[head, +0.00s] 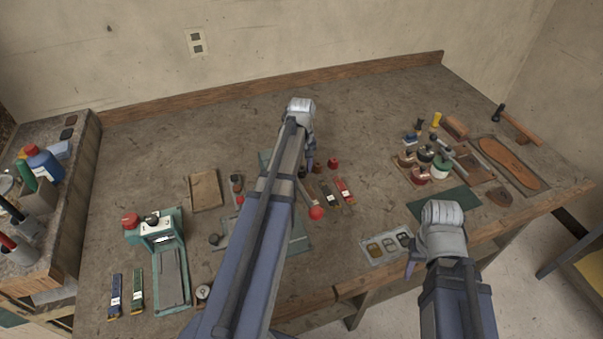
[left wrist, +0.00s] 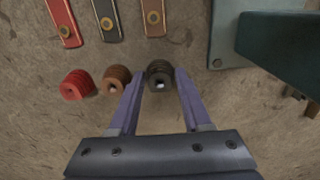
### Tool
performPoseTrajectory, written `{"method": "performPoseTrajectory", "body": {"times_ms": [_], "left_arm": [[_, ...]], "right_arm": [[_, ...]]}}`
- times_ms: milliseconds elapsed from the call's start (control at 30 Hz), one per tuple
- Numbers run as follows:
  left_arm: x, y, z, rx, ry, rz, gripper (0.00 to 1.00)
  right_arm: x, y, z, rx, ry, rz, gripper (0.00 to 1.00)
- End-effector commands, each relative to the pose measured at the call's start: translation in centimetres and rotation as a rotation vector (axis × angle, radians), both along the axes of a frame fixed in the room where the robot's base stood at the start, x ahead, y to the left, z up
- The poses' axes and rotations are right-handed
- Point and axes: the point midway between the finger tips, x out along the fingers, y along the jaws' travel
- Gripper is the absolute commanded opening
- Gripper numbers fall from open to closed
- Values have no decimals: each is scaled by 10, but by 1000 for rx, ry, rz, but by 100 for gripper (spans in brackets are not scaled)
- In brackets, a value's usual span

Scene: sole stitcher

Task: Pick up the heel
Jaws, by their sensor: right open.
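What looks like the heel, a small brown rounded piece (head: 499,197), lies at the right of the bench near the front edge, just below the brown sole (head: 508,163). My right gripper (head: 411,266) is open and apart from it, to its left by the front edge; its fingers are partly hidden by the wrist. My left gripper (head: 309,166) is far to the left over the bench middle. In the left wrist view its fingers (left wrist: 160,76) are open, one on each side of a black thread spool (left wrist: 159,72); I cannot tell whether they touch it.
Brown (left wrist: 116,79) and red (left wrist: 76,84) spools stand beside the black one. Several jars and tools, including a green-white jar (head: 440,168), crowd the area left of the sole. A metal tray (head: 374,261) lies near my right gripper. A green stitching machine (head: 171,275) stands at left.

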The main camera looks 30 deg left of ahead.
Motion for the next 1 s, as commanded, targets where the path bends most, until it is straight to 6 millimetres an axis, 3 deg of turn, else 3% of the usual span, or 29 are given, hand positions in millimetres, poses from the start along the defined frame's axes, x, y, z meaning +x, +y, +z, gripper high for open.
{"method": "performPoseTrajectory", "body": {"times_ms": [67, 400, 767, 1000], "left_arm": [[0, 0, 0, 0, 0, 0, 38], [0, 0, 0, 0, 0, 0, 0], [0, 0, 1, 0, 0, 0, 0], [0, 0, 14, 0, 0, 0, 0]], "right_arm": [[0, 0, 0, 0, 0, 0, 50], [0, 0, 0, 0, 0, 0, 50], [0, 0, 1, 0, 0, 0, 50], [0, 0, 14, 0, 0, 0, 50]]}}
